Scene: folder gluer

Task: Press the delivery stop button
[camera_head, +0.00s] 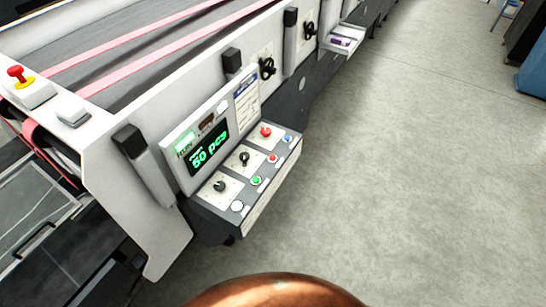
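A control panel (250,190) juts out from the side of the folder gluer (130,100). Its sloped face carries a larger red button (265,131), a smaller red button (272,158), a green button (256,181), a white button (237,206) and a blue button (288,138). Two black rotary knobs sit among them, one in the middle (244,158) and one at lower left (219,186). The labels are too small to read, so I cannot tell which button is the delivery stop. Neither of my grippers is in view.
A red mushroom button on yellow (17,74) is on the machine's far left. Pink belts (150,35) run along the machine. The grey floor (420,180) to the right is clear.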

